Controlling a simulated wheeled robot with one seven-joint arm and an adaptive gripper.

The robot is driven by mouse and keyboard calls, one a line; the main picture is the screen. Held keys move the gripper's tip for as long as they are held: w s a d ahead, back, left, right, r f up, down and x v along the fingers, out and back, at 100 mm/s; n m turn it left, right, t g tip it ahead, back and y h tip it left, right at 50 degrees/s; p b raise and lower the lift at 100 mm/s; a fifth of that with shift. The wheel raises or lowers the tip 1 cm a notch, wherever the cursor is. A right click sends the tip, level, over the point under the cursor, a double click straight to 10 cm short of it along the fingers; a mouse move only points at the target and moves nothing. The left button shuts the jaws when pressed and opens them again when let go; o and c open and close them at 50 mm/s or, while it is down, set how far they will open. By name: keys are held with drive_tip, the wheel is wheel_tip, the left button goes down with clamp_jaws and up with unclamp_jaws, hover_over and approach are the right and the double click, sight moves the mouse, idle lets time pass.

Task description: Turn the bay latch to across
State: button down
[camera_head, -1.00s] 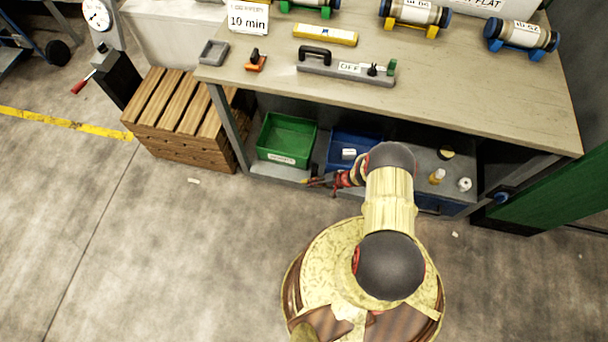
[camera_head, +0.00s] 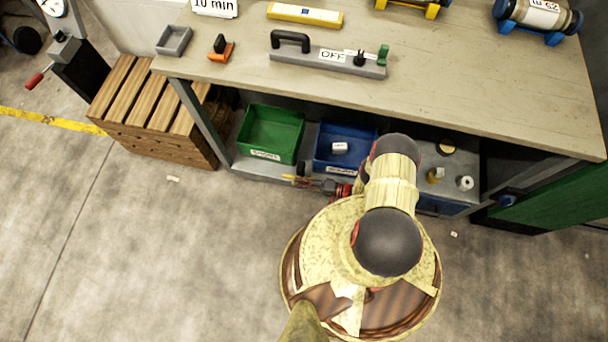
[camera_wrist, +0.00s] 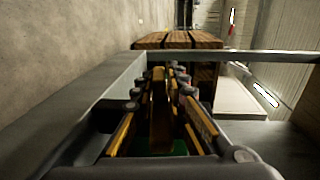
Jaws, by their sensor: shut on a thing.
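My gripper (camera_head: 308,184) is low at the front edge of the lower shelf, in front of the green bin, pointing left. In the wrist view, its two yellow-padded fingers (camera_wrist: 160,115) are closed around a narrow yellow-brown upright bar (camera_wrist: 158,88), which looks like the bay latch. The fingers hide much of it. In the head view, only small yellow and dark parts show at the gripper's tip, so the latch's angle cannot be told.
The green bin (camera_head: 271,135) and blue bin (camera_head: 348,135) stand on the lower shelf behind my gripper. The workbench top (camera_head: 450,95) overhangs them. A slatted wooden crate (camera_head: 160,120) stands to the left.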

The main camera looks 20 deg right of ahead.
drive_tip(key=shift+s+a+f, duration=0.1)
drive_tip(key=shift+s+f, duration=0.05)
drive_tip(key=shift+f, duration=0.05)
drive_tip(key=c, duration=1.8)
unclamp_jaws()
drive_tip(key=shift+c, duration=0.2)
drive_tip(key=shift+r, duration=0.15)
